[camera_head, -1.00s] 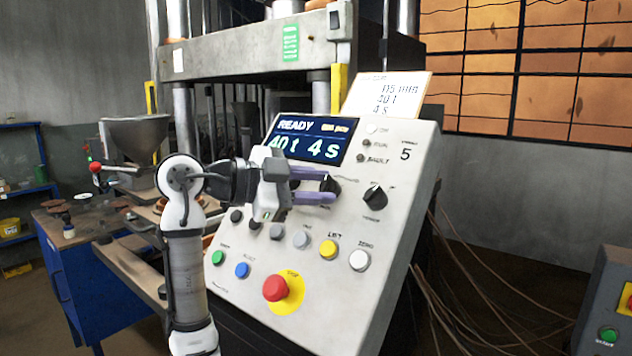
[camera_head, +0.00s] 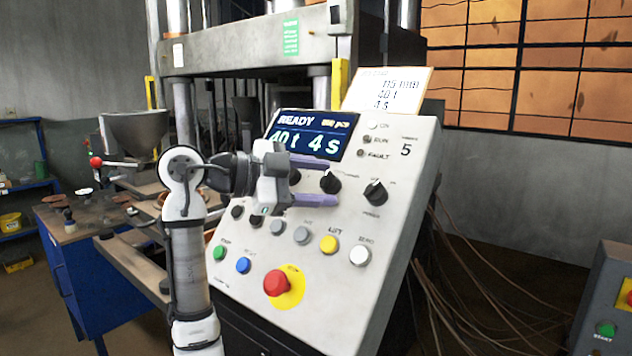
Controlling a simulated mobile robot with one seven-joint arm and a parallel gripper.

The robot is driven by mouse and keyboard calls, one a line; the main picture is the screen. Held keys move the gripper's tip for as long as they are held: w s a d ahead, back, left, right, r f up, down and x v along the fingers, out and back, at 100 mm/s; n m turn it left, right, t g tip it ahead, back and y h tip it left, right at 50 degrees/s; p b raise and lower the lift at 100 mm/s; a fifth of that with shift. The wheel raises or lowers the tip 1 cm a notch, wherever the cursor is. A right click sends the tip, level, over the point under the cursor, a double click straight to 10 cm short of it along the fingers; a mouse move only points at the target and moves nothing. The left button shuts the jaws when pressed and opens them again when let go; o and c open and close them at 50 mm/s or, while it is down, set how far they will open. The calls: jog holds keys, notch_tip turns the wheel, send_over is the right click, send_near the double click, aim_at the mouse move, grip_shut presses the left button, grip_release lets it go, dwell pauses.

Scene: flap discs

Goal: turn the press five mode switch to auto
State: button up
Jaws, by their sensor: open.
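The grey press control panel (camera_head: 385,240) marked 5 fills the middle of the view. Its screen (camera_head: 312,136) reads READY, 40 t, 4 s. Below the screen is a row of black rotary knobs: a middle knob (camera_head: 330,181), a right knob (camera_head: 375,192), and a left knob (camera_head: 295,177) partly hidden by my gripper. The small labels are too blurred to tell which is the mode switch. My gripper (camera_head: 328,178) is open and points right, its purple fingers above and below the middle knob in the picture. I cannot tell whether they touch it.
Below the knobs are several push buttons and a red emergency stop (camera_head: 277,284) on a yellow disc. A paper card (camera_head: 390,90) stands on the panel's top edge. Cables (camera_head: 470,285) hang at right near another control box (camera_head: 605,300). A blue workbench (camera_head: 75,270) stands at left.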

jog(key=b+v, duration=0.2)
jog(key=v, duration=1.1)
jog(key=shift+a, duration=0.35)
jog(key=shift+r, duration=0.1)
